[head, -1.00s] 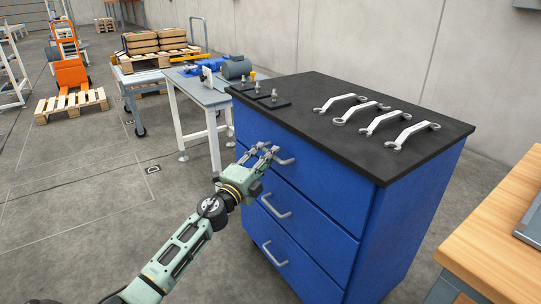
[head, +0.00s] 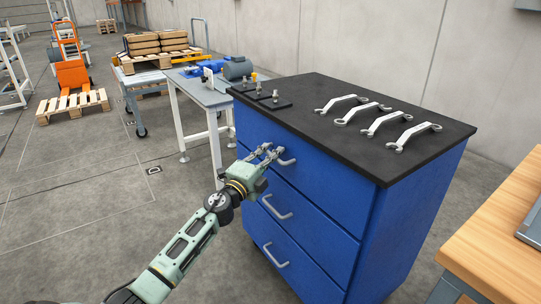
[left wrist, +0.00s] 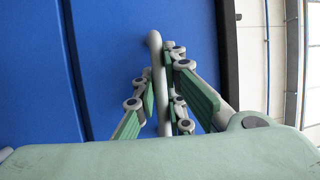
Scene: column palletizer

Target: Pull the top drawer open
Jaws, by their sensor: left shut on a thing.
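The blue cabinet has three drawers, each with a grey bar handle. The top drawer (head: 318,193) is flush with the cabinet front, as far as I can see. My left gripper (head: 271,152) is at its handle (head: 287,161). In the left wrist view the handle (left wrist: 155,60) runs between the fingers of the left gripper (left wrist: 160,98), which are shut on it. The middle handle (head: 277,206) and the bottom handle (head: 275,256) are free. My right gripper is not in view.
Several wrenches (head: 385,120) and a small black holder (head: 268,99) lie on the cabinet's black top. A grey bench (head: 205,93) stands behind at the left. A wooden table (head: 500,235) is close at the right. The floor in front of the drawers is clear.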

